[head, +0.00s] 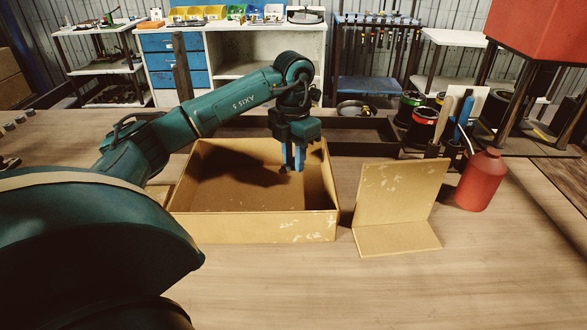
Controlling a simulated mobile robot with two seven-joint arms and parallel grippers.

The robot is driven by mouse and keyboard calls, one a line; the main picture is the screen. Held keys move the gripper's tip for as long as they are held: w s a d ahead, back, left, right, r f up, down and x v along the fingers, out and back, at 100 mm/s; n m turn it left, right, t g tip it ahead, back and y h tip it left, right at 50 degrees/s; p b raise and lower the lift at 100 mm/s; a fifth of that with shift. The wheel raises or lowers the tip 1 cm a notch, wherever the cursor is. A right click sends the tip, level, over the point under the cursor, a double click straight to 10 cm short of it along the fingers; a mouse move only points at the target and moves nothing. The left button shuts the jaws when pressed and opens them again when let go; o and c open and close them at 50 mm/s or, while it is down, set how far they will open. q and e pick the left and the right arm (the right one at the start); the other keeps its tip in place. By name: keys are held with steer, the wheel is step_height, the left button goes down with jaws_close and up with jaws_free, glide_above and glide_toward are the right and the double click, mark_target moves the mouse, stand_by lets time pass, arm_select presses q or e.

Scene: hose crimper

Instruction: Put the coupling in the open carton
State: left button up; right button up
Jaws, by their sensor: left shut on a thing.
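The open carton (255,229) is a shallow tan box on the wooden table, open at the top, near the middle of the head view. My left gripper (292,165) points down over the right part of the carton, with its blue fingers in front of the inside of the back wall. It is shut on a small dark thing at its fingertips, seemingly the coupling (285,169), mostly hidden by the fingers. Whether it touches the carton floor I cannot tell. My right gripper is not in view.
A folded tan board (400,195) stands right of the carton. Beyond it are a red bottle (480,180) and several tins, one with a red band (421,124). A dark rail runs behind the carton. The table's front right is clear.

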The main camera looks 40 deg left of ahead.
mark_target(293, 159)
arm_select(q)
steer(key=shift+f, duration=1.8)
steer(key=shift+f, duration=0.1)
steer(key=o, duration=1)
step_height(293, 159, up, 12)
steer(key=shift+r, duration=0.15)
